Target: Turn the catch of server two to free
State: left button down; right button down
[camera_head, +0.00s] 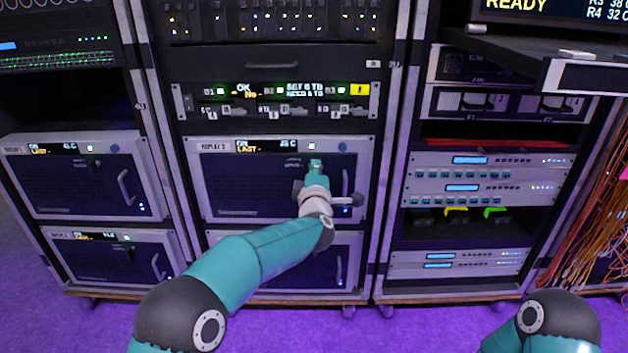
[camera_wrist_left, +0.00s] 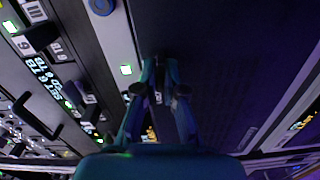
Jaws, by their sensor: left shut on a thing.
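The server (camera_head: 233,187) with a light frame and dark front sits in the middle rack, with a small display, a green light and a handle at its right. My left gripper (camera_head: 316,166) reaches the upper right part of its front, left of the handle. In the left wrist view the fingers (camera_wrist_left: 162,75) close together on a small dark part at the panel, taken to be the catch; fingers and shadow mostly hide it, so its turn angle cannot be told. My right gripper is out of view.
A similar server (camera_head: 310,262) sits below, partly behind my left arm. Two more servers stand in the left rack (camera_head: 75,180). A switch panel (camera_head: 275,100) is just above. The right rack holds cabled units (camera_head: 470,180); loose orange cables (camera_head: 597,190) hang at far right.

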pick_arm(q)
jog(key=shift+w+a+f+n+b, duration=0.15)
jog(key=shift+a+n+b, duration=0.15)
jog(key=shift+n+b, duration=0.55)
jog(key=shift+n, duration=0.25)
jog(key=c, duration=1.3)
grip_release()
jog(key=shift+d, duration=0.1)
jog(key=shift+o, duration=0.2)
jog(key=shift+s+d, duration=0.1)
jog(key=shift+s, duration=0.1)
jog(key=s, duration=1.1)
jog(key=shift+s, duration=0.4)
